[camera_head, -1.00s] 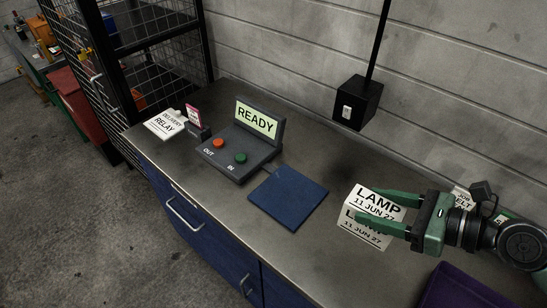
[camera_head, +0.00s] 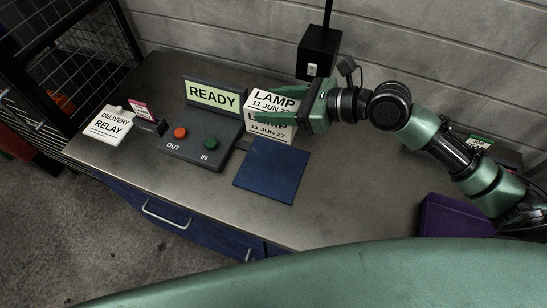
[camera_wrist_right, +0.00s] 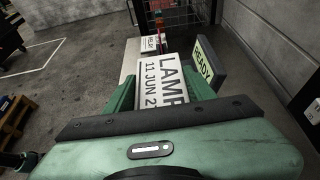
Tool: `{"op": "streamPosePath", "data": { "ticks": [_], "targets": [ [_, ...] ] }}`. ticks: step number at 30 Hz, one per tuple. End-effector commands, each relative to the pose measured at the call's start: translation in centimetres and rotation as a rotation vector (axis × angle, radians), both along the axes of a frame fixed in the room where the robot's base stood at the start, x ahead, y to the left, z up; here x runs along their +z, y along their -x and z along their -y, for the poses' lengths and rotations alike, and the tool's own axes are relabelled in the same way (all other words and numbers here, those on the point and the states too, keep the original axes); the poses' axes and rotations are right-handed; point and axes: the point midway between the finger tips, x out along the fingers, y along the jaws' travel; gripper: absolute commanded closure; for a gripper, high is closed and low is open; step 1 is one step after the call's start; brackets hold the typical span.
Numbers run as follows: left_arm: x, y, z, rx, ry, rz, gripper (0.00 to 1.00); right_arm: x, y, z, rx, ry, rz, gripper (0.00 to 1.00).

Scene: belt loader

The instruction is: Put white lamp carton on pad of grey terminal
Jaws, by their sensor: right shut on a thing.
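The white lamp carton (camera_head: 268,132), printed "LAMP 11 JUN 27", is held in my right gripper (camera_head: 285,112). In the head view it is at the far edge of the blue pad (camera_head: 271,171), overlapping the right side of the grey terminal (camera_head: 200,140); its exact height cannot be told. The terminal has a screen reading "READY", a red OUT button and a green IN button. In the right wrist view the carton (camera_wrist_right: 161,81) sits between the green fingers, its label up. My left gripper is not in view.
A black wall box (camera_head: 318,52) is behind my gripper. A purple bin (camera_head: 452,215) is at the right. The bench front right of the pad is clear.

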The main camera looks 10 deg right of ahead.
Motion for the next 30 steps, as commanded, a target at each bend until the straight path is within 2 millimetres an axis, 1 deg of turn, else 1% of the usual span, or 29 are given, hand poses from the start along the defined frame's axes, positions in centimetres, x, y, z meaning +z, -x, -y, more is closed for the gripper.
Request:
{"op": "streamPosePath", "data": {
  "ticks": [1,3,8,9,12,15,20,27,30],
  "targets": [
    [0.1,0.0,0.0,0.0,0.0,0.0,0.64,-1.4,0.1,0.0,-0.001,0.0,-0.01,0.92],
    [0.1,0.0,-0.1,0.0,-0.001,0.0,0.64,-3.3,0.1,0.0,-0.002,-0.002,-0.01,0.92],
    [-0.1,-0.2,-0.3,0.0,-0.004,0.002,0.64,-7.7,0.1,0.0,-0.002,-0.001,-0.009,0.92],
    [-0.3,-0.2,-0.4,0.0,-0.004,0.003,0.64,-8.8,0.1,0.0,-0.002,-0.002,-0.008,0.92],
    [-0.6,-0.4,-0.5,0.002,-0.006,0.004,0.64,-11.3,0.1,0.0,-0.002,-0.002,-0.007,0.92],
    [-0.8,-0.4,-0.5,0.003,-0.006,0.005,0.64,-13.0,0.1,0.0,-0.002,-0.001,-0.003,0.92],
    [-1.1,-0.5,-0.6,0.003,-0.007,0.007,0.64,-14.2,0.1,0.0,0.0,-0.001,-0.002,0.92],
    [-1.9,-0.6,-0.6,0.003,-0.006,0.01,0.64,-17.7,0.0,0.0,-0.002,-0.003,-0.003,0.92],
    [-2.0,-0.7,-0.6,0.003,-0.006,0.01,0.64,-18.4,0.0,0.0,-0.002,-0.002,-0.001,0.92]
  ]
}}
